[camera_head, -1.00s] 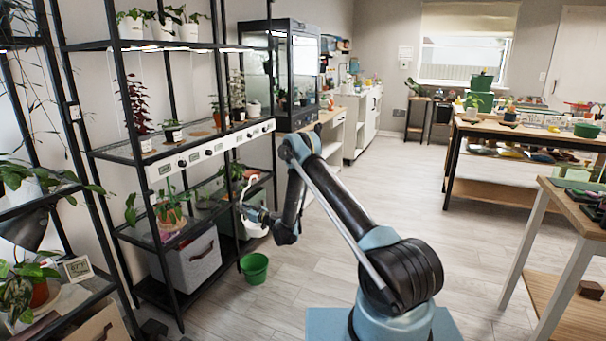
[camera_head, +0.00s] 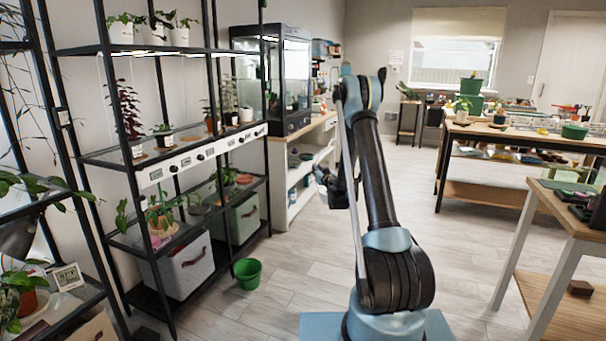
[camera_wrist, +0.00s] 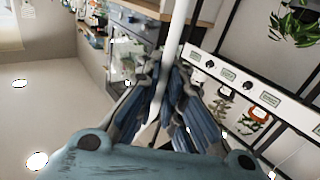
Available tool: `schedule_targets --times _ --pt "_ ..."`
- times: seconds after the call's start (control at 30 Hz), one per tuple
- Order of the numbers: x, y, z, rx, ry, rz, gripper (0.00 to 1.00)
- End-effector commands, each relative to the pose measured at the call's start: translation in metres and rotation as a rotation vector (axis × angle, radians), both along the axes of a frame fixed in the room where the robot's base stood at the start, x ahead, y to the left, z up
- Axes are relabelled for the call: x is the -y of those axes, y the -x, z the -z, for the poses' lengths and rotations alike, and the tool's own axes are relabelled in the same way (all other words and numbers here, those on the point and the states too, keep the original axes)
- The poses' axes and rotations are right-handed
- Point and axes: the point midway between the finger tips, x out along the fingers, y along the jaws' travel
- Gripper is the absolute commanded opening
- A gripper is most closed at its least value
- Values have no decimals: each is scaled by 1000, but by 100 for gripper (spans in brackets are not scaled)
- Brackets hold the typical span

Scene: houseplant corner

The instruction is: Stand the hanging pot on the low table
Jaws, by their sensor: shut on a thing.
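My gripper (camera_wrist: 165,95) is shut on a slim white bar (camera_wrist: 181,35), which looks like part of the hanging pot's hanger and runs up out of the wrist view. The pot's body cannot be made out in either view. In the head view my gripper (camera_head: 323,177) is small and dark, left of my forearm and partly hidden by it, in front of the white cabinet. I cannot tell for sure which table is the low table; a wooden-topped table (camera_head: 567,208) with a lower shelf stands at the near right.
Black plant shelving (camera_head: 205,180) fills the left side, with a green bucket (camera_head: 248,273) on the floor before it. A white cabinet (camera_head: 300,190) stands behind my gripper. A long workbench (camera_head: 520,135) is at the back right. The floor (camera_head: 475,255) between is clear.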

Motion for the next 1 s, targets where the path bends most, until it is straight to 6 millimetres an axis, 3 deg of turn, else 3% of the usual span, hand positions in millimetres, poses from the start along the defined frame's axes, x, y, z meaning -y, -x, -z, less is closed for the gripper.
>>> schedule_targets --times 0.03,0.2,0.4,0.5,0.7,1.0 --pt "24 4 -10 0 0 36 0" --pt "97 22 -39 0 -1 153 0" --pt "161 46 -64 0 0 262 0" --pt "180 55 -71 -1 1 295 0" --pt "189 61 -75 -4 0 321 0" --pt "146 60 -73 -17 4 322 0"
